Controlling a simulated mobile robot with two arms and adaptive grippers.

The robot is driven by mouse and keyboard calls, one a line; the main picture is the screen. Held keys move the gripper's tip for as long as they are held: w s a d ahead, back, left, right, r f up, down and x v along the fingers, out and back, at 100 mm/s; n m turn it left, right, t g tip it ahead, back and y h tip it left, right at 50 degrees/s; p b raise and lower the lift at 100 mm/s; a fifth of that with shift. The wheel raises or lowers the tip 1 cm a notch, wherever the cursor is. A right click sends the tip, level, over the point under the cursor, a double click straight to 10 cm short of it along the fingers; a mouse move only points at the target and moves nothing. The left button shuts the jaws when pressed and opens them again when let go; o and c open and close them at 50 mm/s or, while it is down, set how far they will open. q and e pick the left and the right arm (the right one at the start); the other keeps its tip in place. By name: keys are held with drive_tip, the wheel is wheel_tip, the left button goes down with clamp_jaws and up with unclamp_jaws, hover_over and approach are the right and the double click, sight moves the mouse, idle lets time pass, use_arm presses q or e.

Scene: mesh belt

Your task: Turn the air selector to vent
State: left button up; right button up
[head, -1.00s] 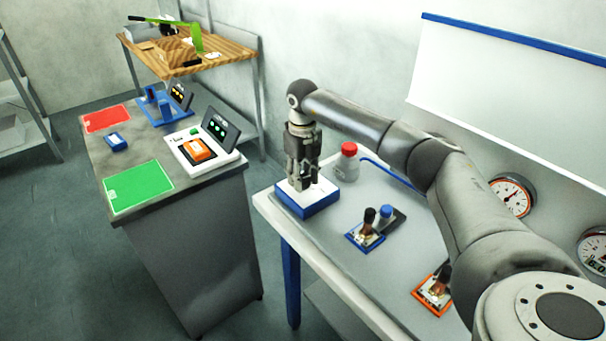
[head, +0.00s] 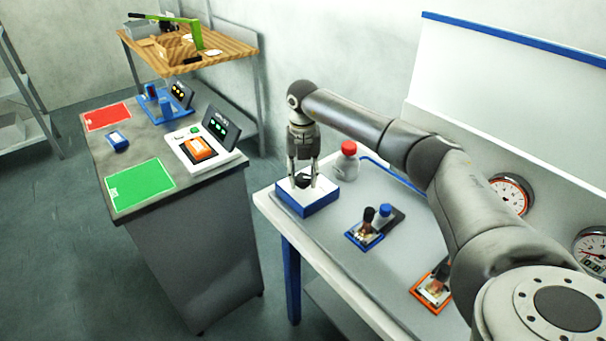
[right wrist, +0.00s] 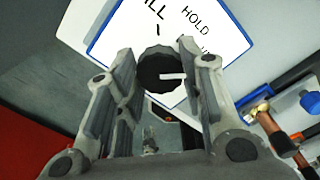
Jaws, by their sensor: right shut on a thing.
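The air selector (head: 318,204) is a box with a white top and blue sides at the near left corner of the grey bench. Its round black knob (head: 303,182) also shows in the right wrist view (right wrist: 158,62), with a white pointer line toward the right finger. The white face there carries "ILL", "HOLD" and a third label mostly hidden by that finger. My right gripper (head: 303,185) points down from above, its fingers on opposite sides of the knob, shut on it. The fingers also flank it in the right wrist view (right wrist: 160,72). My left gripper is out of view.
A red-capped bottle (head: 346,162) stands just behind the selector. A blue-framed fixture (head: 364,238) and an orange-framed fixture (head: 433,294) sit further right on the bench. A separate grey counter (head: 200,196) with coloured mats stands at the left, across a gap.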

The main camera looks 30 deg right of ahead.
sight(302, 177)
idle(0.4)
drive_tip(key=o, duration=1)
drive_tip(key=shift+o, duration=0.2)
wheel_tip(302, 177, up, 12)
drive_tip(key=shift+a, duration=0.1)
